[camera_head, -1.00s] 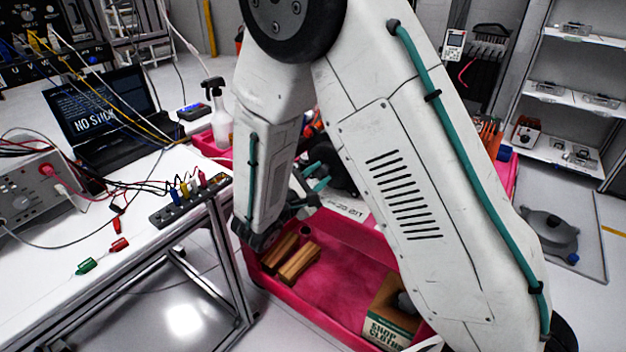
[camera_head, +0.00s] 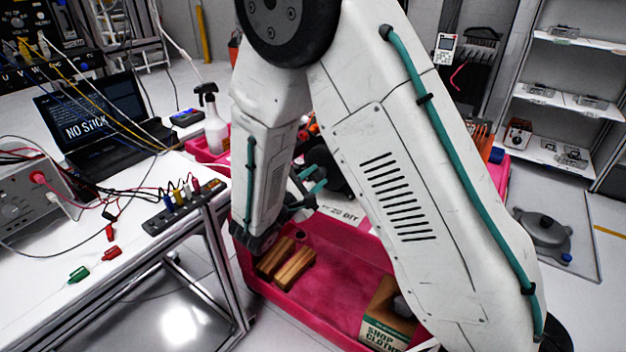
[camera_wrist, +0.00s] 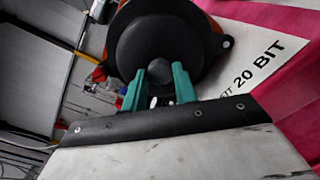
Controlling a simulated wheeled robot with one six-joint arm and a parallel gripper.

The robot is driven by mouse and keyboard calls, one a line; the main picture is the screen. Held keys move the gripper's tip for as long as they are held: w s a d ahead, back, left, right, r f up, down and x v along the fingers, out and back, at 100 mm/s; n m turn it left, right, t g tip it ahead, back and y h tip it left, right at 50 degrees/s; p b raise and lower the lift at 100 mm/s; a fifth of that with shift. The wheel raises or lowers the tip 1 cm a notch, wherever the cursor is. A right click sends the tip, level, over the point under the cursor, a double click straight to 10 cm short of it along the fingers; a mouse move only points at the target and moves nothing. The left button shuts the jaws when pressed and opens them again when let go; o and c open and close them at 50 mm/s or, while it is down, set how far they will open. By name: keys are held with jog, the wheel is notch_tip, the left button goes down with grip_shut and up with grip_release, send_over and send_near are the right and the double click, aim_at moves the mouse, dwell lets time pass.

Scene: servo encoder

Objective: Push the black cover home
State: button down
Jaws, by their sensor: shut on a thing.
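The black cover (camera_wrist: 150,48) is a round, dark cap, large in the wrist view, with an orange part (camera_wrist: 208,20) showing behind its edge. My gripper (camera_wrist: 160,78) has two teal fingers shut on the cover's small central knob. In the head view my gripper (camera_head: 313,183) is partly hidden by my arm, against the dark cover (camera_head: 325,160). A white label reading "20 BIT" (camera_wrist: 262,62) lies beside the cover. Whether the cover sits flush or stands off the part behind it cannot be told.
A pink tray (camera_head: 325,290) holds wooden blocks (camera_head: 287,262) and a shop cloths box (camera_head: 388,318). At left a white bench (camera_head: 40,310) carries a laptop (camera_head: 92,115), a power strip (camera_head: 185,205) and cables. A spray bottle (camera_head: 214,130) stands behind. Shelves (camera_head: 565,100) are at right.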

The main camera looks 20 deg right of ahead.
dwell(0.3)
jog(key=c, duration=1)
grip_release()
jog(key=shift+c, duration=0.6)
jog(key=shift+a, duration=0.15)
